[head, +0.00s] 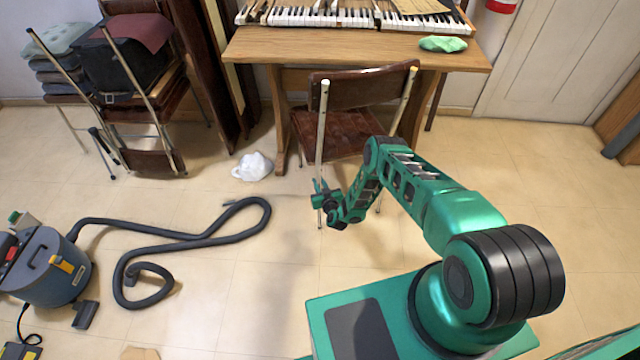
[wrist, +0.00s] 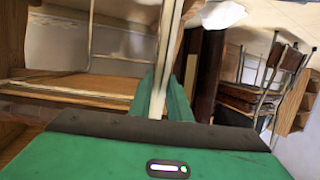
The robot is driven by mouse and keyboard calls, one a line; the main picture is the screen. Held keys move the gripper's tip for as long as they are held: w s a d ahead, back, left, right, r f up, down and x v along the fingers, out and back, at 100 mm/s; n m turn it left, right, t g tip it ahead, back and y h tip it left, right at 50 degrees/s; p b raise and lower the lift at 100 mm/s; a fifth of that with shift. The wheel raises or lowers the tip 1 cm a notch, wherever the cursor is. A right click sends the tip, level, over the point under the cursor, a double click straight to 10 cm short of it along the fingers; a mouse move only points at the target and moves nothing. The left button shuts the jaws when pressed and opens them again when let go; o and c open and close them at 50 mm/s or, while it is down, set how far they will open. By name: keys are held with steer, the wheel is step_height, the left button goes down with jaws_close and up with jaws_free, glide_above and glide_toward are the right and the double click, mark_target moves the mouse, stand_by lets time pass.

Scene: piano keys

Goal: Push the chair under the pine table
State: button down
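The chair (head: 338,132) stands upright at the front of the pine table (head: 250,45), with a dark red-brown seat and backrest and pale metal posts. Its seat is partly in the table's opening, and its backrest is on my side, outside the front edge. My gripper (head: 320,196) is low at the chair's left near post. In the wrist view, the green fingers (wrist: 164,98) are close together on either side of a pale post (wrist: 172,45) and look shut on it. My arm hides the chair's lower right part.
Piano keys (head: 320,16) and a green cloth (head: 442,44) lie on the table. A crumpled white bag (head: 252,167) is on the floor left of the chair. A vacuum cleaner (head: 45,265) and its hose (head: 200,240) lie at left. Stacked chairs (head: 150,110) stand behind. Right floor is clear.

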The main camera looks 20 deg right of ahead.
steer(key=shift+w+d, duration=0.1)
steer(key=shift+d, duration=0.05)
steer(key=w+d, duration=0.6)
steer(key=d, duration=0.2)
steer(key=shift+w+d+r, duration=0.2)
steer(key=shift+w+r, duration=0.15)
steer(key=shift+w, duration=0.05)
stand_by(1.2)
steer(key=c, duration=1.5)
jaws_free()
steer(key=shift+o, duration=0.7)
steer(key=shift+s+a+f, duration=0.2)
steer(key=shift+a+f, duration=0.05)
